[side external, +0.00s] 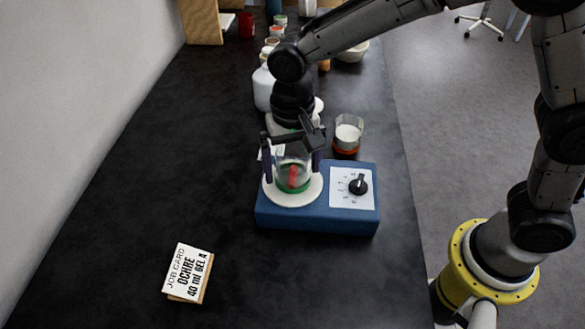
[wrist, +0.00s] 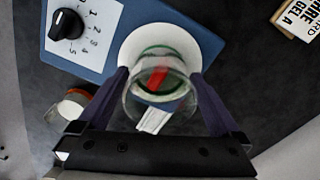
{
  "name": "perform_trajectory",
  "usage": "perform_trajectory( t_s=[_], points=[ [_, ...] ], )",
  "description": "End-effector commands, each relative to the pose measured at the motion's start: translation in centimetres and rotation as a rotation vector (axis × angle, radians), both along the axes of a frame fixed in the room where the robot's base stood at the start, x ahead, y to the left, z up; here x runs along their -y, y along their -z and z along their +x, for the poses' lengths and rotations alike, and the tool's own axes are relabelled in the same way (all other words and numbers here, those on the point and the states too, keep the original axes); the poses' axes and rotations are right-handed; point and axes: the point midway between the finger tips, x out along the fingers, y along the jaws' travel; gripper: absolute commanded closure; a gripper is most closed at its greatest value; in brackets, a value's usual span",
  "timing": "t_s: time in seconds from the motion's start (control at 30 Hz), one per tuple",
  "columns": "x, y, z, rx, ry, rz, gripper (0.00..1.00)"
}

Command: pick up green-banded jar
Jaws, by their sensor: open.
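The green-banded jar (side external: 293,181) is clear glass with a green band low down and a red patch showing in or on it. It stands upright on the round white plate (side external: 308,196) of a blue stirrer or hotplate (side external: 310,217). The wrist view looks down into the jar (wrist: 158,92). My gripper (side external: 292,172) points down over the jar, open, with one dark finger on each side. In the wrist view my gripper's fingers (wrist: 160,76) also flank the jar. I cannot tell whether either finger touches the glass.
An orange-banded beaker (side external: 347,137) with pale contents stands just behind the blue device. A white bottle (side external: 263,89) and several small containers stand farther back. A job card (side external: 188,272) sits at the front left. The bench's left side is clear.

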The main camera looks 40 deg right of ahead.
Motion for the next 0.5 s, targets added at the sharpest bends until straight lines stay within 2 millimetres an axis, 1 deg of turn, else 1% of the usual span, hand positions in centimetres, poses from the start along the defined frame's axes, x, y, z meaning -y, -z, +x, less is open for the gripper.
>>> perform_trajectory(
  t_s=[0.1,0.13,0.27,0.3,0.37,0.4,0.47,0.5],
  points=[
    [0.00,-0.02,0.01,0.000,0.000,0.000,0.00],
    [0.01,-0.02,0.01,0.000,0.000,0.000,0.04],
    [0.00,-0.04,0.01,0.000,0.000,0.000,0.27],
    [0.00,-0.05,0.01,0.000,0.000,0.000,0.34],
    [0.01,-0.05,0.02,0.000,0.000,0.000,0.45],
    [0.01,-0.06,0.02,0.000,0.000,0.000,0.52],
    [0.01,-0.07,0.02,0.000,0.000,0.000,0.63],
    [0.01,-0.07,0.02,0.000,0.000,0.000,0.70]
  ],
)
